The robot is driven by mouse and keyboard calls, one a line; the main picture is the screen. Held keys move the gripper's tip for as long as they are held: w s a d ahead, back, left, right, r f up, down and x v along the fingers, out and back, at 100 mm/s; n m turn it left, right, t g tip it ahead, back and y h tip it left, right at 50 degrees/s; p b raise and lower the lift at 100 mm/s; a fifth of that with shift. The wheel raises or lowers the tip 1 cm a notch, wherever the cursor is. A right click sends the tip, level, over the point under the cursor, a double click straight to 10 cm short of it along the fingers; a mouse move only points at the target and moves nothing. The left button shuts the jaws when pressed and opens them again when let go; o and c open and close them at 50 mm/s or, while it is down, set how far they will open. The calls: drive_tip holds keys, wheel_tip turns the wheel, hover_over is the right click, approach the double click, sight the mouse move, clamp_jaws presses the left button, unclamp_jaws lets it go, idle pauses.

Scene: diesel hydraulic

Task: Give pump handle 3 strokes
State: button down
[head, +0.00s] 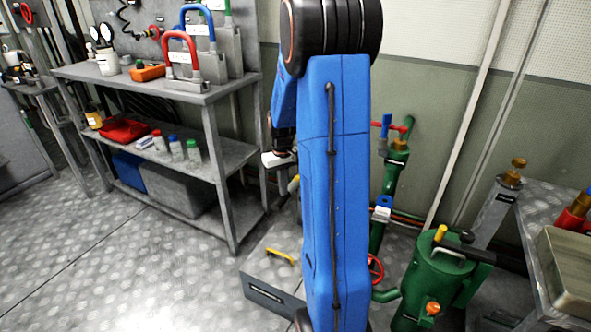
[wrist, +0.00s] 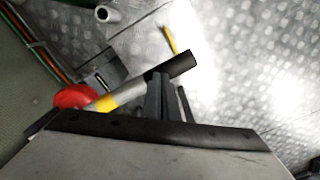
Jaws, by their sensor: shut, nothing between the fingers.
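The pump handle, a lever with a black grip (wrist: 178,66), a grey shaft and a yellow band, slants across the wrist view. My gripper (wrist: 160,92) is shut and empty, its dark fingers overlapping the lever near the lower end of the black grip. I cannot tell whether they touch it. The pump body behind my arm is mostly hidden.
A green tank (head: 440,275) with a yellow cap stands right of my arm, near green pipework (head: 394,170) and a red wheel (head: 375,268). A grey shelf (head: 232,170) stands at left. A floor plate with a yellow handle (head: 279,257) lies below. Floor at lower left is clear.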

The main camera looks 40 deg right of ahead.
drive_tip(key=shift+a+f, duration=0.1)
drive_tip(key=shift+f, duration=1.5)
wheel_tip(320, 180, up, 16)
drive_tip(key=d, duration=0.1)
drive_tip(key=shift+w, duration=0.15)
idle(1.0)
idle(0.5)
drive_tip(key=shift+r, duration=2.45)
